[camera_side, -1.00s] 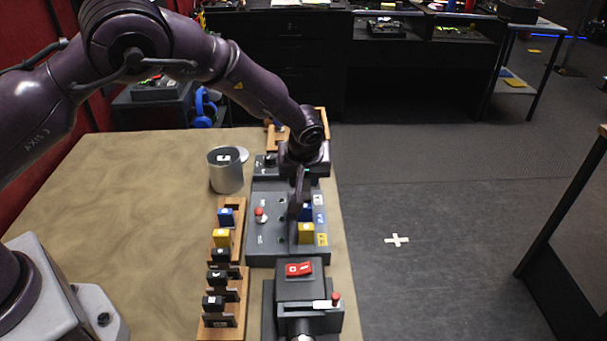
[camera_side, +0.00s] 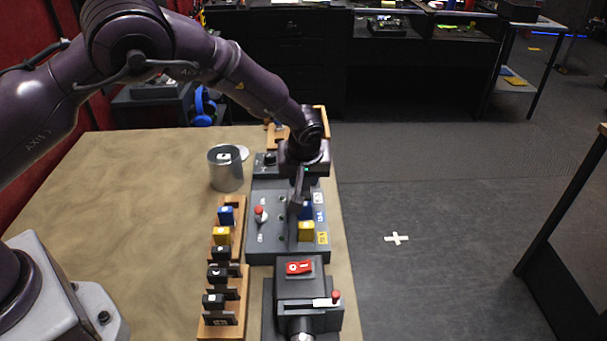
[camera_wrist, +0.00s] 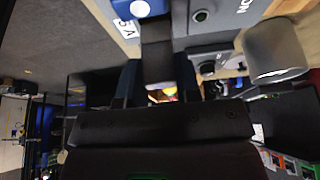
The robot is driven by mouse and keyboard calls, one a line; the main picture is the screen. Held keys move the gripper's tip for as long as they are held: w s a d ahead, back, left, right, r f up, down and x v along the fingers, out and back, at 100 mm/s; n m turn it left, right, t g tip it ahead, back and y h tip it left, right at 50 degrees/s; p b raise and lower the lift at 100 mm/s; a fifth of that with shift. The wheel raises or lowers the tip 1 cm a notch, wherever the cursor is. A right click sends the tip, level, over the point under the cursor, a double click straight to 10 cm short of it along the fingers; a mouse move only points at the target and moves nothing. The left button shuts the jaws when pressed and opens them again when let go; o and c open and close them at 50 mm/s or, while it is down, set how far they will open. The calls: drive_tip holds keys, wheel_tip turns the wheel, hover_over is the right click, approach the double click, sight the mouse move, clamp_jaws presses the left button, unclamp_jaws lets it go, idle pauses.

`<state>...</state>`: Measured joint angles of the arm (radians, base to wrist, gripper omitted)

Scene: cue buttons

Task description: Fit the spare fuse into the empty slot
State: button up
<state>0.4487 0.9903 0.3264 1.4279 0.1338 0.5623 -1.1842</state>
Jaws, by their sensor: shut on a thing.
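My gripper (camera_side: 297,207) points down over the right part of the grey panel (camera_side: 265,245), beside the blue fuse (camera_side: 307,209). In the wrist view my gripper (camera_wrist: 158,82) is shut on a dark grey block (camera_wrist: 157,48), probably the spare fuse. The blue fuse (camera_wrist: 140,8) shows at the top, apart from that block, with a white label beside it. A yellow fuse (camera_side: 306,232) sits in the panel in front of the blue one. The slot under my gripper is hidden, so I cannot tell whether the block is seated.
A red-knobbed lever (camera_side: 260,212) stands on the panel's left. Wooden racks (camera_side: 222,331) with blue, yellow and black pieces lie left of it. A metal can (camera_side: 226,174) stands at the back left. A box with a red switch (camera_side: 299,267) is in front.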

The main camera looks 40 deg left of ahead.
drive_tip(key=shift+f, duration=1.2)
idle(1.1)
drive_tip(key=o, duration=1.1)
drive_tip(key=shift+o, duration=0.2)
drive_tip(key=shift+r, duration=0.15)
drive_tip(key=shift+r, duration=3.4)
